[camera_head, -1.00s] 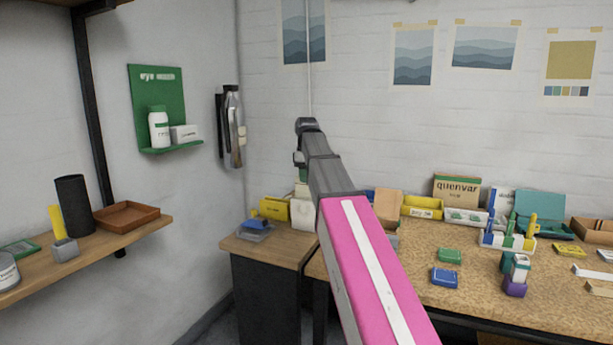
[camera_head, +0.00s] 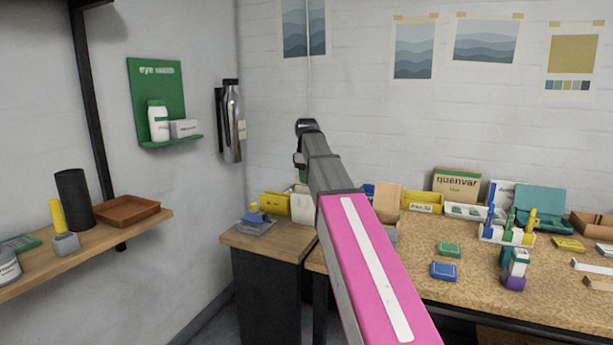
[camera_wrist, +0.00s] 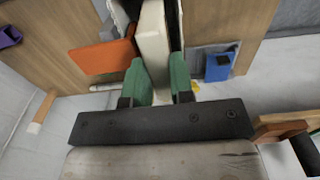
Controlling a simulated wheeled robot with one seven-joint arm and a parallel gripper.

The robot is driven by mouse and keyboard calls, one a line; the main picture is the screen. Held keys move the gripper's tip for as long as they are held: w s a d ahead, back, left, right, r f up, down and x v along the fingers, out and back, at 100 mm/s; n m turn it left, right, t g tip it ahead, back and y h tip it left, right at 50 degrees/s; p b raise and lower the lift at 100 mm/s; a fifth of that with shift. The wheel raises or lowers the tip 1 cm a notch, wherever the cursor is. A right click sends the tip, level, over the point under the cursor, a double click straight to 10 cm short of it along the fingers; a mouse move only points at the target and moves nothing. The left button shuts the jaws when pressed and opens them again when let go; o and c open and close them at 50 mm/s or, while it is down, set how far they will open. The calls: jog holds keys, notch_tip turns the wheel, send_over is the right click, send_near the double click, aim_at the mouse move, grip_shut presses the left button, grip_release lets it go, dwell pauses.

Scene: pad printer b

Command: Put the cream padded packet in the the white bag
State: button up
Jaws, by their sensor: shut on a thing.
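My gripper (camera_wrist: 160,85) has green fingers and is shut on the cream padded packet (camera_wrist: 153,40), which runs up the wrist picture from between the fingertips. A white bag (camera_head: 302,206) stands on the wooden cabinet top beside the arm in the head view. In the wrist view, a white edge (camera_wrist: 119,14) and a dark gap lie on either side of the packet's far part. They look like the bag's opening, but I cannot tell how far inside the packet is. My arm hides the gripper and packet in the head view.
An orange block (camera_wrist: 103,57) lies left of the packet, and a blue object (camera_wrist: 218,66) on a grey base lies right. A yellow box (camera_head: 275,203) stands left of the bag. The bench at right holds several boxes and blocks. A wall shelf (camera_head: 90,247) is at left.

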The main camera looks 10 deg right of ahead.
jog(key=shift+f, duration=0.9)
jog(key=o, duration=0.6)
jog(key=shift+r, duration=0.2)
jog(key=shift+r, duration=1.35)
